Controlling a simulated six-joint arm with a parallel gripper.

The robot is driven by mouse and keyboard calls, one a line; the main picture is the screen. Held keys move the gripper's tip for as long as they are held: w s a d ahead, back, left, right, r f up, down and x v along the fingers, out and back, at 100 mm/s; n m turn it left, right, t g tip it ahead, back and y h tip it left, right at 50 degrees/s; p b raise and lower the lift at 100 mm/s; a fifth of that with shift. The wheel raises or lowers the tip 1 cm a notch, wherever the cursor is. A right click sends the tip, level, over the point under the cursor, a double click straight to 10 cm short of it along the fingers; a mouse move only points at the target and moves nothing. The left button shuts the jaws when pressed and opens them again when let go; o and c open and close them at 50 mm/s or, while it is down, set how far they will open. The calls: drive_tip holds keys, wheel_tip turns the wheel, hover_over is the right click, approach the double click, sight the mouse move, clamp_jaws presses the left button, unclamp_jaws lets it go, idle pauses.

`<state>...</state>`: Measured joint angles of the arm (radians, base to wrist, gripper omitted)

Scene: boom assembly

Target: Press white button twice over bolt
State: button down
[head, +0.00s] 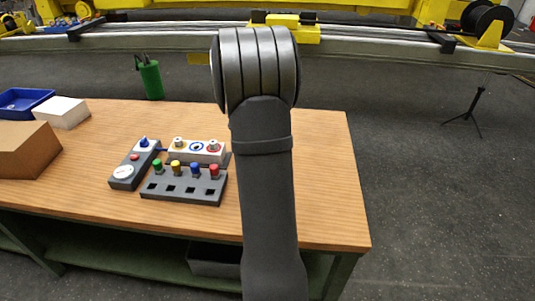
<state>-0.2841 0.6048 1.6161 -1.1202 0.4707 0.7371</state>
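No thing in the head view can be surely told as the white button or the bolt. A small grey control box (120,183) on the table has a blue knob (143,142), a small red part (134,157) and a round white face (122,171), which may be a dial or a button. Beside it is a white box (197,155) with several round fittings on top. My arm rises through the middle of the view; its gripper is not visible, and the arm hides part of the table to the right of the boxes.
A dark block (184,190) holds several coloured knobs. A green holder (151,80) stands at the table's (325,180) back edge; a brown box (25,148), white box (62,112) and blue bin (22,101) are left. A yellow-and-grey boom (350,42) crosses behind. The table's right is clear.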

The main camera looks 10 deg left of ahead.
drive_tip(key=shift+r, duration=0.1)
idle(0.8)
wheel_tip(320, 180, up, 4)
drive_tip(key=shift+f, duration=0.2)
drive_tip(key=shift+f, duration=0.15)
drive_tip(key=shift+f, duration=4.3)
drive_tip(key=shift+f, duration=0.4)
